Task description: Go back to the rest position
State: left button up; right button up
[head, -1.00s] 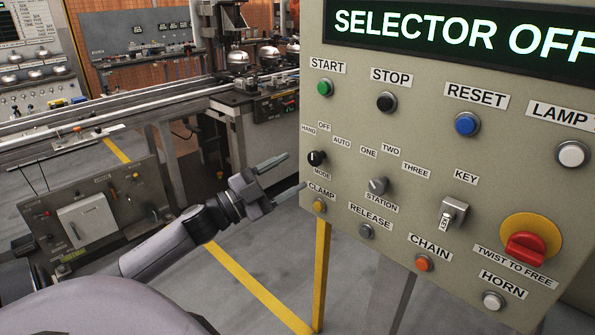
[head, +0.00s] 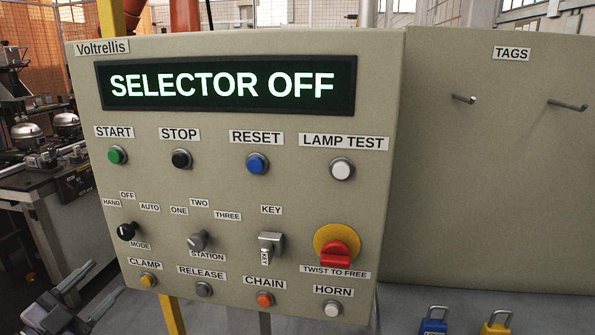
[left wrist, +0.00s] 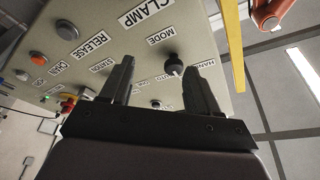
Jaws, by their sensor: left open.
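My left gripper (head: 105,281) is at the lower left of the head view. It is open and empty, in front of the lower left corner of the control panel (head: 225,115) and apart from it as far as I can tell. In the left wrist view its two spread fingers (left wrist: 167,63) point toward the panel, with the mode knob (left wrist: 173,66) showing between and beyond them. In the head view the mode knob (head: 126,231) stands clear of the gripper. The display (head: 225,85) reads SELECTOR OFF. My right gripper is out of view.
The panel also bears the red twist-to-free button (head: 335,254), a key switch (head: 270,245) and several push buttons. A tag board (head: 490,170) with two pegs stands to its right, with blue (head: 433,326) and yellow (head: 496,327) padlocks below. A machine line (head: 40,185) stands at the left.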

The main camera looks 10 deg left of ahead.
pick_arm(q)
jog(key=s+d+f+n+g+y, duration=0.2)
jog(key=s+d+f+n, duration=0.15)
jog(key=f, duration=0.45)
jog(key=s+d+f+n+g+y, duration=0.2)
jog(key=s+d+f+n, duration=0.15)
jog(key=f, duration=0.55)
jog(key=s+d+f+n+g, duration=0.1)
jog(key=s+d+f+g, duration=0.1)
jog(key=s+d+f, duration=0.2)
jog(key=s+d+f+g+h, duration=0.1)
jog(key=s+d+f+g, duration=0.2)
jog(key=d, duration=0.7)
notch_tip(320, 180, down, 4)
jog(key=shift+s+r+n, duration=0.25)
jog(key=shift+s+n, duration=0.15)
jog(key=shift+s, duration=0.85)
